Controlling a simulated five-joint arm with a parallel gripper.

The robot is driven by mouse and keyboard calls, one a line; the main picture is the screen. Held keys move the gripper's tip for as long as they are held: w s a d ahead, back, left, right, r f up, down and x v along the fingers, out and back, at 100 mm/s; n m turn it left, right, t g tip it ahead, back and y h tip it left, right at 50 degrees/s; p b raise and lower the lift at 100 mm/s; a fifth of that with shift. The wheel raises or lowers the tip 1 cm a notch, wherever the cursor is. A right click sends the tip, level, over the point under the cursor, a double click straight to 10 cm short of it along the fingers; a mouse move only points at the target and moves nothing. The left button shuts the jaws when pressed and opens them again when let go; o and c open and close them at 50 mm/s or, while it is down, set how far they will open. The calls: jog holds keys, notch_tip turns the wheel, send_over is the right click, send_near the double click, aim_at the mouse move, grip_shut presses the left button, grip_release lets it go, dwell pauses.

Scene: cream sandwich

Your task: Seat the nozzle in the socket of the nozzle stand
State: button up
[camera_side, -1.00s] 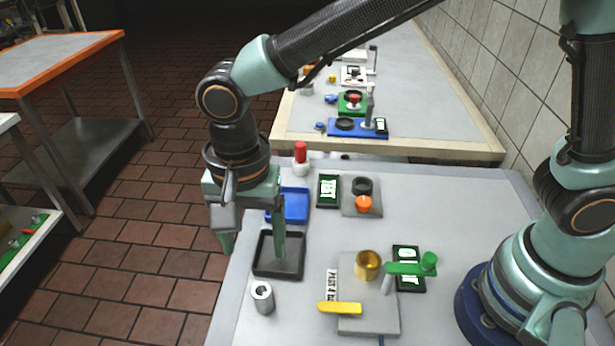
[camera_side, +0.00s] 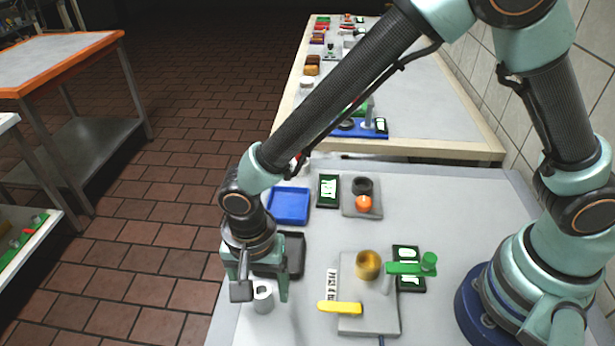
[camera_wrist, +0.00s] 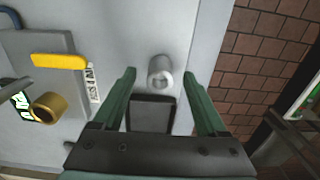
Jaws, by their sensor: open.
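A short grey metal tube (camera_side: 263,299), which looks like the nozzle, stands upright near the table's front left edge. My gripper (camera_side: 262,294) is open above and around it, one finger on each side in the side view. In the wrist view the tube (camera_wrist: 160,74) shows between the open fingertips (camera_wrist: 159,73), with a gap on both sides. A grey base with a black ring (camera_side: 362,186) and an orange knob (camera_side: 364,203) stands farther back. The ring looks like the stand's socket, but I cannot be sure.
A black tray (camera_side: 294,268) lies just behind my gripper, with a blue tray (camera_side: 289,205) beyond. A grey fixture (camera_side: 368,325) with a gold cup (camera_side: 368,264), yellow lever (camera_side: 340,308) and green handle (camera_side: 408,268) stands to the right. The floor drops away left.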

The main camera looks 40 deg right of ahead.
jog(key=shift+f, duration=0.4)
jog(key=shift+c, duration=0.3)
grip_shut()
jog(key=shift+r, duration=0.1)
